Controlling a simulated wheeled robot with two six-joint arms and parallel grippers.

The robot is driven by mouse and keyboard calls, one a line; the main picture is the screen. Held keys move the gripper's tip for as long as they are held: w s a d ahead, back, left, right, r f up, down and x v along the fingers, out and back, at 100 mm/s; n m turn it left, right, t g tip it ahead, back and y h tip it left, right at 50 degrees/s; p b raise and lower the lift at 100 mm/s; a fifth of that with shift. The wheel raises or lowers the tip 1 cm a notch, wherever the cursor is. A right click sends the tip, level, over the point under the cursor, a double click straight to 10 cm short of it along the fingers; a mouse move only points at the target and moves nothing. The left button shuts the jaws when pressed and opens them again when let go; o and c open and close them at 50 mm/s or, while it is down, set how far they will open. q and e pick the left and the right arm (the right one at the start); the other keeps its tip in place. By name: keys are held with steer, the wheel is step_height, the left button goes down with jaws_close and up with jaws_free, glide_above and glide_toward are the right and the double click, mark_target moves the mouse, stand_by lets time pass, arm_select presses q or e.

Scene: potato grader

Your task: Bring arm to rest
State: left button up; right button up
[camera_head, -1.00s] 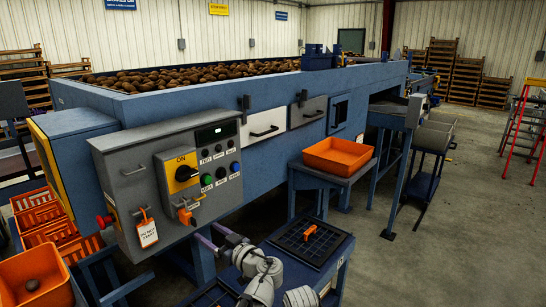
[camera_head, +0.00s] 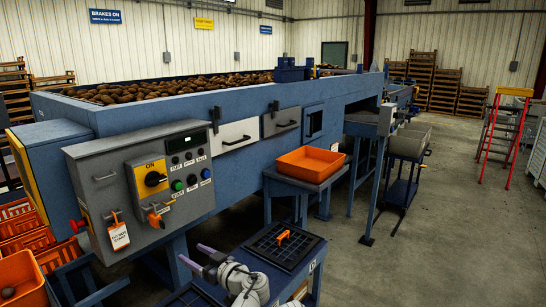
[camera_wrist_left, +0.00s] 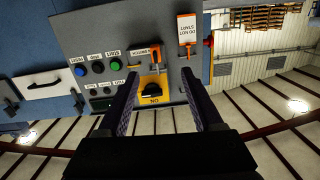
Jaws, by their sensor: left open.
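My left arm (camera_head: 240,283) is low in the front middle of the head view. Its gripper (camera_head: 191,255) is open and empty, with two purple-grey fingers apart, below and in front of the grey control box (camera_head: 100,185). In the left wrist view the open fingers (camera_wrist_left: 159,78) frame the yellow ON plate (camera_wrist_left: 155,97) with its black rotary switch, seen upside down with free space between. No contact shows. An orange part (camera_head: 155,219) hangs under the switch, and a white and orange tag (camera_head: 118,236) hangs to its left. My right gripper is not in view.
A blue stand with a black grid mat (camera_head: 262,250) and an orange item (camera_head: 283,237) is close right of my arm. An orange tray (camera_head: 310,164) stands behind it. The blue grader (camera_head: 240,160) fills the back. Open floor (camera_head: 420,255) lies to the right.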

arm_select(q)
steer(key=s+a+f+m+g+h, duration=0.1)
steer(key=s+f+m+g+h, duration=0.3)
steer(key=f, duration=0.5)
steer(key=s+a+f+m+g+h, duration=0.1)
steer(key=s+f+m+g+h, duration=0.1)
steer(key=s+f+g+h, duration=0.4)
steer(key=s+d+f+m+h, duration=0.1)
steer(key=s+d+m, duration=0.3)
steer(key=d, duration=0.4)
steer(key=s+d+f+m+h+p, duration=0.1)
steer(key=s+d+f+m, duration=0.2)
steer(key=s+d, duration=0.4)
steer(key=d+m, duration=0.1)
steer(key=d, duration=0.1)
steer(key=shift+s+d+h, duration=0.2)
steer(key=shift+d+h, duration=0.1)
steer(key=shift+h, duration=0.1)
steer(key=shift+c, duration=0.3)
stand_by(1.1)
